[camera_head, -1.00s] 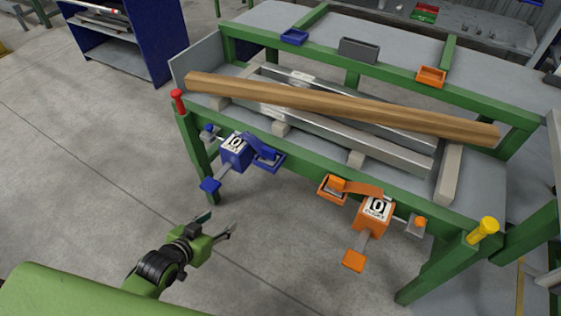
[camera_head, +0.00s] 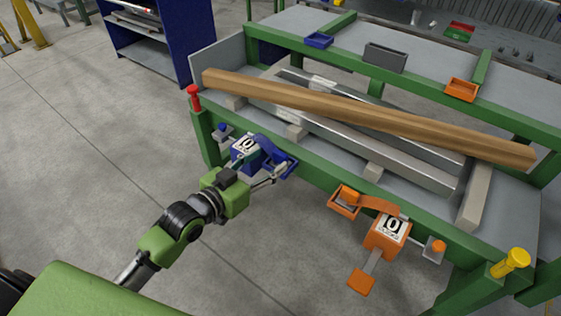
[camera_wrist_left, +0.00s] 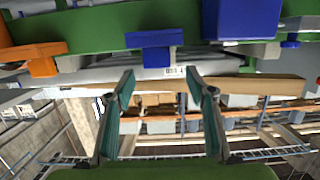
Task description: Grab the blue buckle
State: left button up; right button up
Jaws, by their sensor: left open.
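The blue buckle (camera_head: 272,146) sits at the end of a short blue strap, in a small blue holder (camera_head: 289,168) on the green front rail. The strap comes from a blue box (camera_head: 246,148) with a white "0" label. My left gripper (camera_head: 264,168) is open and empty, just in front of and below the holder, and partly covers the box. In the left wrist view, the blue holder and buckle part (camera_wrist_left: 154,40) is above the gap between the two spread fingers (camera_wrist_left: 161,80). Contact cannot be told. My right gripper is not in view.
An orange box (camera_head: 384,238) with a strap and orange holder (camera_head: 343,203) hangs to the right. A wooden beam (camera_head: 370,115) and metal bars lie on the table. A red peg (camera_head: 194,97) and a yellow peg (camera_head: 513,262) mark the corners. Floor in front is clear.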

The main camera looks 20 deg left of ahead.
aim_at(279, 154)
pick_arm(q)
jog(key=shift+d+b+x, duration=0.2)
jog(key=shift+b+x, duration=0.35)
jog(key=shift+x, duration=2.4)
jog(key=c, duration=1.3)
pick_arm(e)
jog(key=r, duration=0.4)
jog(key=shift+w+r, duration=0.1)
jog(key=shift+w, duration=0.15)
